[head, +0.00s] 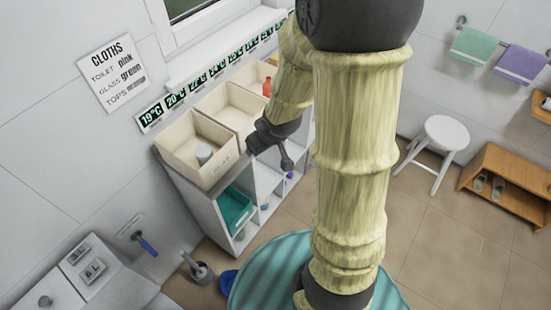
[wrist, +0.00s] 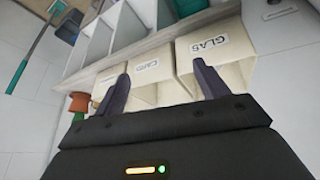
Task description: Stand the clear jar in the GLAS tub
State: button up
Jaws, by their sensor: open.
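The GLAS tub (head: 178,153) is the cream open box at the near left end of the row on the white shelf unit. Its label faces my wrist camera, where the tub (wrist: 225,70) shows at the right. A greyish cylinder that looks like the clear jar (head: 203,154) is inside this tub and appears upright. The jar is not visible in the wrist view. My gripper (head: 270,152) is open and empty, to the right of the tub and apart from the jar. In the wrist view its spread fingers (wrist: 160,75) point toward the tubs' labelled fronts.
The CARD tub (wrist: 153,72) stands beside the GLAS tub, with another tub farther along. A red bottle (head: 267,87) shows in the far tub. A teal bin (head: 235,208) sits in the shelf below. A white stool (head: 437,148) stands on open floor at right.

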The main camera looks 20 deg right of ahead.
jog(key=s+r+m+g, duration=0.3)
jog(key=s+r, duration=0.1)
jog(key=s, duration=0.5)
jog(key=shift+s+m, duration=0.25)
jog(key=shift+m, duration=0.05)
jog(key=shift+a, duration=0.1)
